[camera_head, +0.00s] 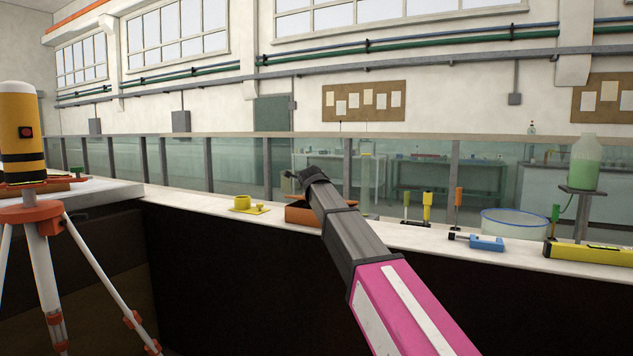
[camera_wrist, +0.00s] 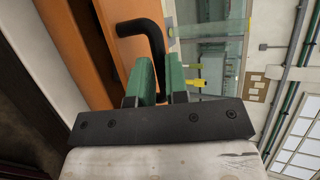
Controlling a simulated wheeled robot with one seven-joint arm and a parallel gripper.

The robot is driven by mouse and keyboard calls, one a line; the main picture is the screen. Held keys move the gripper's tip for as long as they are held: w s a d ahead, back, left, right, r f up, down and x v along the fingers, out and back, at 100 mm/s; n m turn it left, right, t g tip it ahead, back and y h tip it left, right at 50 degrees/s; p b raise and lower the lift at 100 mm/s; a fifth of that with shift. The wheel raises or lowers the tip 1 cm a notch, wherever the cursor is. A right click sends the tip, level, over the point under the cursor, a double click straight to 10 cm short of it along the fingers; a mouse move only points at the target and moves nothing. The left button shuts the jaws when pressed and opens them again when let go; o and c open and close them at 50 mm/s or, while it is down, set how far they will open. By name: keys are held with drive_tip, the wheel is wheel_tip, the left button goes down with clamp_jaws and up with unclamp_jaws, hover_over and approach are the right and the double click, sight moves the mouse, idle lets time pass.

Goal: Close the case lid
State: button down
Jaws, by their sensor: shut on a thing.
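The orange-brown case (camera_head: 300,214) sits on the pale ledge in the head view, partly hidden behind my arm. In the wrist view a broad orange panel (camera_wrist: 75,45), which looks like part of the case, fills the upper left. A black bent handle (camera_wrist: 152,32) stands out from the orange surface. My gripper (camera_wrist: 160,82) has its green fingers on either side of the handle's lower end and is shut on it. In the head view my gripper (camera_head: 293,181) is small and dark above the case. How far the lid stands open cannot be told.
A yellow fitting (camera_head: 243,204) lies left of the case. An orange tripod instrument (camera_head: 22,130) stands at left. The glass flume wall runs behind.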

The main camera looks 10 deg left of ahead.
drive_tip(key=shift+s+a+f, duration=0.1)
drive_tip(key=shift+s+f, duration=0.1)
drive_tip(key=shift+f, duration=0.45)
drive_tip(key=shift+s+a+f, duration=0.1)
drive_tip(key=shift+s+f, duration=0.15)
drive_tip(key=shift+f, duration=0.4)
drive_tip(key=shift+s+f, duration=0.2)
drive_tip(key=shift+f, duration=0.45)
drive_tip(key=shift+f, duration=0.1)
drive_tip(key=c, duration=1.1)
unclamp_jaws()
drive_tip(key=shift+s, duration=0.1)
drive_tip(key=v, duration=1)
drive_tip(key=shift+s+r, duration=0.25)
drive_tip(key=shift+r, duration=0.1)
